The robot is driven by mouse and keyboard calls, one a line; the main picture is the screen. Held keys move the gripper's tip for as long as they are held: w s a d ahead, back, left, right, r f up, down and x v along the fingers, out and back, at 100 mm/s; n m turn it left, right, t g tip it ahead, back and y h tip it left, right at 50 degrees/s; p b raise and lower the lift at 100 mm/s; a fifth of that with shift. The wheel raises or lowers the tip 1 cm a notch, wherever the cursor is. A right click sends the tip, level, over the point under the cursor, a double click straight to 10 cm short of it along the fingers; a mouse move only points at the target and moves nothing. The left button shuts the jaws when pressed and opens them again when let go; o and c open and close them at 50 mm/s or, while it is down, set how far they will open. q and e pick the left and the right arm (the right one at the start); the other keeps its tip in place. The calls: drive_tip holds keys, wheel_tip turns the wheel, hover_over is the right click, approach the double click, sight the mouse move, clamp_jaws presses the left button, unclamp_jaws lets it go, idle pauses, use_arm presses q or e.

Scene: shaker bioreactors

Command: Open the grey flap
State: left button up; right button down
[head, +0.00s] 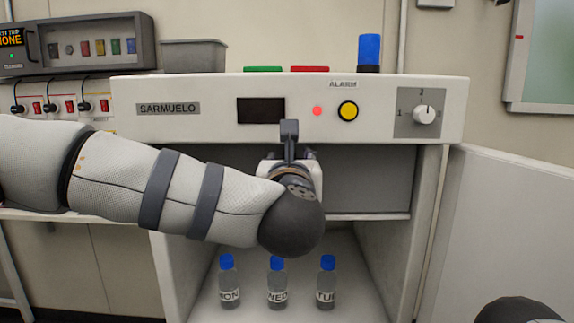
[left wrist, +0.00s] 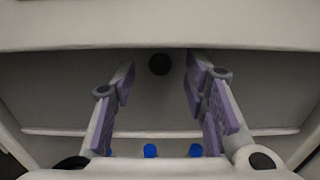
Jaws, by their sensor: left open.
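The grey flap (head: 370,178) is a flat panel in the upper part of the white cabinet's opening, under the control panel. It hangs above the shelf space, its lower edge showing as a light strip. In the left wrist view the flap (left wrist: 60,95) carries a small dark round knob (left wrist: 160,64). My left gripper (head: 289,140) is in front of the flap, its arm hiding the flap's left part and the knob in the head view. In the left wrist view its purple-padded fingers (left wrist: 160,80) are apart, with the knob centred beyond and between them. My right gripper is out of view.
Three blue-capped bottles (head: 277,285) stand inside the cabinet, below the arm. A white door (head: 505,230) stands open at the right. The control panel (head: 215,125) above has a yellow button (head: 348,111), a lit red lamp (head: 317,111) and a dial (head: 424,115).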

use_arm(q)
drive_tip(key=w, duration=0.2)
drive_tip(key=shift+w, duration=0.35)
clamp_jaws()
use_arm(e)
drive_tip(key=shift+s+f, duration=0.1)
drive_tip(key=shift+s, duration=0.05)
use_arm(q)
drive_tip(key=shift+f, duration=0.1)
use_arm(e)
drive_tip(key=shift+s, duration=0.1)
